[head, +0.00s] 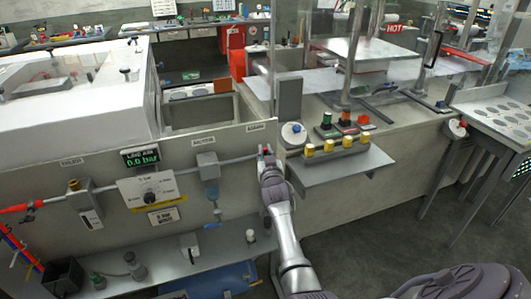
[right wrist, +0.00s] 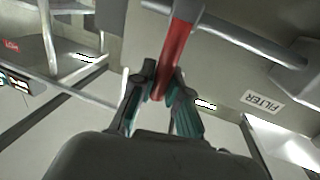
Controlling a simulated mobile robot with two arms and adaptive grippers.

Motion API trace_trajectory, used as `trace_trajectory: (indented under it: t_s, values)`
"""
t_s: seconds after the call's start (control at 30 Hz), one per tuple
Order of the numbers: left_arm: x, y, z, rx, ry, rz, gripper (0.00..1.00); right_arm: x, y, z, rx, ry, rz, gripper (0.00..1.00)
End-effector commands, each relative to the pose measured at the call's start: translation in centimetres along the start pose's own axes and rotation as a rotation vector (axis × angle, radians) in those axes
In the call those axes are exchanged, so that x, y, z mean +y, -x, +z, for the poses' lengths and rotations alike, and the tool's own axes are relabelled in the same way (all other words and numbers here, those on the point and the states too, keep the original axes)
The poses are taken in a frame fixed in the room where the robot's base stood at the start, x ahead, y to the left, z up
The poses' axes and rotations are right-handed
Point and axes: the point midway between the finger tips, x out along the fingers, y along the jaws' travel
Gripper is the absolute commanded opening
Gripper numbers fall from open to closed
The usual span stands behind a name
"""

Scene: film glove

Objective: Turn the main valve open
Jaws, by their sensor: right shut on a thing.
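The main valve's red handle (right wrist: 174,55) stands between the two fingers of my right gripper (right wrist: 160,92) in the right wrist view. The gripper is shut on the handle near its end. The handle lies crosswise to the grey pipe (right wrist: 245,42). In the head view my right gripper (head: 266,160) reaches the right end of the panel's pipe and hides most of the handle. The pressure display (head: 141,157) on the panel reads 0.0 bar. My left gripper is not in view.
The floor (head: 400,215) there is clear.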

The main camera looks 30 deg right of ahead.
Motion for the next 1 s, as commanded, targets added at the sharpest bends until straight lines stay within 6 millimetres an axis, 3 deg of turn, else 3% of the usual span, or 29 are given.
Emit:
trace_trajectory:
  t_s: [0.37, 1.0]
  values:
    - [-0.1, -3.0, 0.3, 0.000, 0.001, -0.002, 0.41, -1.2, 0.2, 0.7, 0.040, 0.199, 0.000, 0.00]
    - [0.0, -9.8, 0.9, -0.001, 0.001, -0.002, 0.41, -4.3, 0.9, 2.5, 0.157, 0.794, -0.001, 0.00]
